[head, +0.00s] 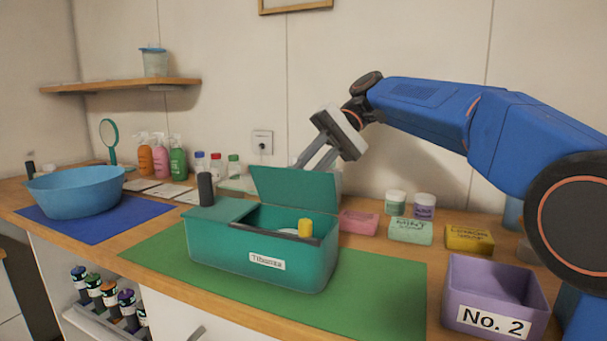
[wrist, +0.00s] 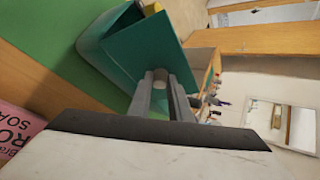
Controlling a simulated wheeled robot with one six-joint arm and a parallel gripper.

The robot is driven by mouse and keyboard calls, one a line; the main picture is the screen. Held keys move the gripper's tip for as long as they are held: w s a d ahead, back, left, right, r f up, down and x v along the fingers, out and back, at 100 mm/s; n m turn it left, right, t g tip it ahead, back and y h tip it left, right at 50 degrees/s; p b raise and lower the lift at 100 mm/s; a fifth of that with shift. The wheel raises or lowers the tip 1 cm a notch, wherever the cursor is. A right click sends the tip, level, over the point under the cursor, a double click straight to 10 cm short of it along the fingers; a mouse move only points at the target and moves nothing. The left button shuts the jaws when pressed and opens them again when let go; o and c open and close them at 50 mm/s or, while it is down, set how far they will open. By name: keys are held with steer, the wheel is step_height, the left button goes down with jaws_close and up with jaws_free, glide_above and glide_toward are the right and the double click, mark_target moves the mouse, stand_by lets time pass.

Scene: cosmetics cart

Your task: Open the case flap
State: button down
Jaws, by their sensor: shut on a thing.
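The teal case (head: 222,252) stands on the green mat, with a front label that seems to read "Tissues". Its right flap (head: 291,187) is raised nearly upright, and the compartment below is open. The flap also shows in the wrist view (wrist: 150,50). My gripper (head: 304,163) reaches down behind the flap; its fingertips are partly hidden by it in the head view. In the wrist view, the fingers (wrist: 162,86) close around a small grey piece against the flap. A yellow-capped item (head: 305,228) stands inside the case.
A blue bowl (head: 75,190) is at the left, and a purple "No. 2" bin (head: 492,281) is at the front right. Soap boxes (head: 410,231) and jars stand behind right. Several bottles line the back left. The green mat (head: 385,290) is clear right of the case.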

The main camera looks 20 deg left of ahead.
steer(key=shift+w, duration=0.15)
stand_by(0.4)
steer(key=c, duration=1.6)
jaws_free()
